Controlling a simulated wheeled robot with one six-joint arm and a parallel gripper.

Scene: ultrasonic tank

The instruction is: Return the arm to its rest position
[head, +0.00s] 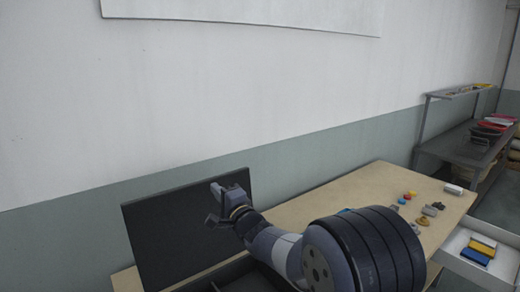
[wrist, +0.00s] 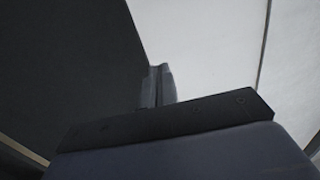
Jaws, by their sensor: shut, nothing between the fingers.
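My gripper (head: 222,192) is at the end of my arm in the head view, raised in front of a dark upright panel. The arm reaches in from the lower right. In the wrist view my gripper (wrist: 157,85) shows as two narrow grey fingers close together, shut with nothing between them. The dark panel (head: 170,238) stands behind the gripper at the table's left end. A large dark surface also fills the left of the wrist view (wrist: 65,60). I cannot tell the exact gap between gripper and panel.
A wooden table (head: 370,184) runs along the wall, with several small coloured parts (head: 408,197) at its right. A white tray (head: 468,262) holds yellow and blue blocks. A grey shelf rack (head: 455,148) stands far right. Part of the table is hidden behind my arm.

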